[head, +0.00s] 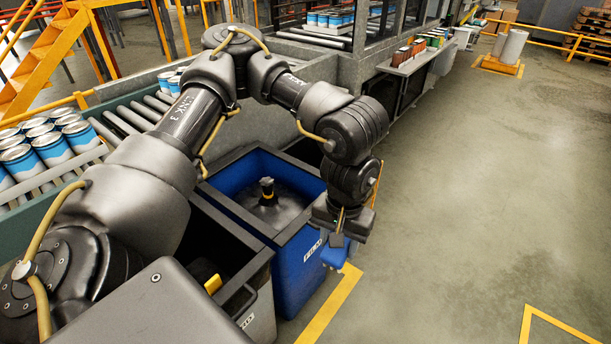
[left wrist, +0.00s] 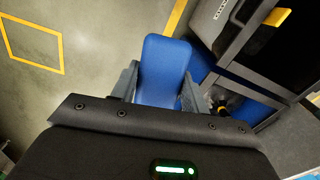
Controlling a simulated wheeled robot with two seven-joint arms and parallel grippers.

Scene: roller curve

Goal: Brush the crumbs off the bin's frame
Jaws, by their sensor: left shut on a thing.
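The blue bin (head: 292,268) stands on the floor beside the conveyor, with a dark grey frame (head: 289,229) around its top. The bin also shows at the right of the left wrist view (left wrist: 202,62). My left gripper (head: 338,236) is shut on a blue, flat, rounded thing (head: 334,257), perhaps the brush's back. It fills the space between the fingers in the left wrist view (left wrist: 165,70). The gripper is just outside the bin's right front side; I cannot tell if the blue thing touches the frame. I cannot make out crumbs. My right gripper is not in view.
A grey bin (head: 262,305) with a yellow object (head: 213,284) stands in front of the blue bin. A dark knob with a yellow band (head: 267,189) sticks up inside the blue bin. Cans (head: 50,147) stand on rollers at left.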

